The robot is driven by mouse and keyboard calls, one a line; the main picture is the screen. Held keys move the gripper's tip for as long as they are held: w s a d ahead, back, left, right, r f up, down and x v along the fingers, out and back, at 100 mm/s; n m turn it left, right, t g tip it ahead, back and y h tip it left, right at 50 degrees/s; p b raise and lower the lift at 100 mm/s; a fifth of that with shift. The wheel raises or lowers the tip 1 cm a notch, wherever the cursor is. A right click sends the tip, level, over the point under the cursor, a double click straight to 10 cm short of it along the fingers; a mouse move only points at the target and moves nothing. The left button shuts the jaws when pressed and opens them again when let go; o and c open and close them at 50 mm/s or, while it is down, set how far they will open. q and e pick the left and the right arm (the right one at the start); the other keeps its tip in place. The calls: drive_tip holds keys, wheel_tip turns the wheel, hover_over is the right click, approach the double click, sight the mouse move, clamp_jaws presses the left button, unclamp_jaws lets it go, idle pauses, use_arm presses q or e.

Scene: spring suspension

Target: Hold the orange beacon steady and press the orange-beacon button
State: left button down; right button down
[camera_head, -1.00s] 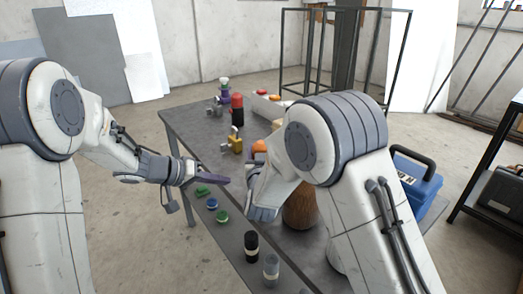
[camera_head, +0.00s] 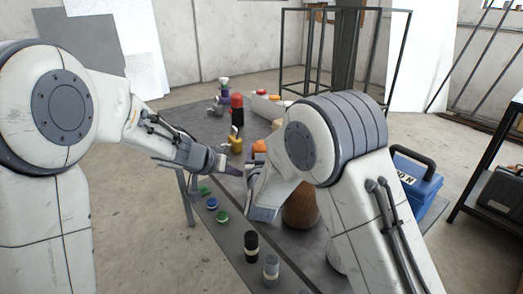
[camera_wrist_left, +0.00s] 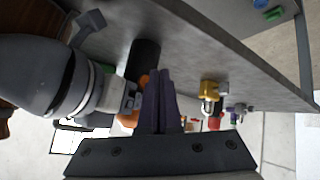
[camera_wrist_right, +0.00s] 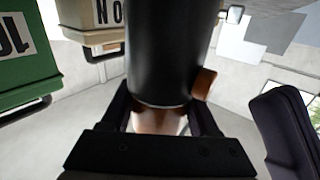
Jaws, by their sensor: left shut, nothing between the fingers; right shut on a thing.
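The orange beacon (camera_head: 259,147) shows as a small orange patch just beyond my right gripper in the head view; my right arm hides most of it. In the left wrist view its orange part (camera_wrist_left: 143,82) and a black cylinder (camera_wrist_left: 145,55) show behind my left fingers. In the right wrist view my right gripper (camera_wrist_right: 163,108) is shut around a black cylinder (camera_wrist_right: 170,50) with a small orange-brown tab (camera_wrist_right: 204,83) on its side. My left gripper (camera_head: 236,171) is shut and empty, its tips close to my right gripper. Contact with the button cannot be told.
A yellow piece (camera_head: 235,145) and a red-and-black bottle (camera_head: 237,109) stand farther back on the grey table (camera_head: 235,232). Green and blue caps (camera_head: 211,203) line its left edge. A black bottle (camera_head: 251,244) and a grey one (camera_head: 271,269) stand nearer. A blue case (camera_head: 416,180) is right.

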use_arm(q)
drive_tip(key=shift+w+d, duration=0.45)
drive_tip(key=shift+d, duration=0.2)
drive_tip(key=shift+w+d, duration=0.1)
idle(1.6)
drive_tip(key=shift+w+d, duration=0.15)
drive_tip(key=shift+d, duration=0.1)
idle(0.4)
drive_tip(key=shift+s+a, duration=0.25)
drive_tip(key=shift+a, duration=0.1)
drive_tip(key=shift+a, duration=0.1)
drive_tip(key=s+a, duration=0.1)
drive_tip(key=a, duration=0.1)
drive_tip(key=s+a, duration=0.2)
drive_tip(key=shift+s+a, duration=0.3)
drive_tip(key=shift+a, duration=0.05)
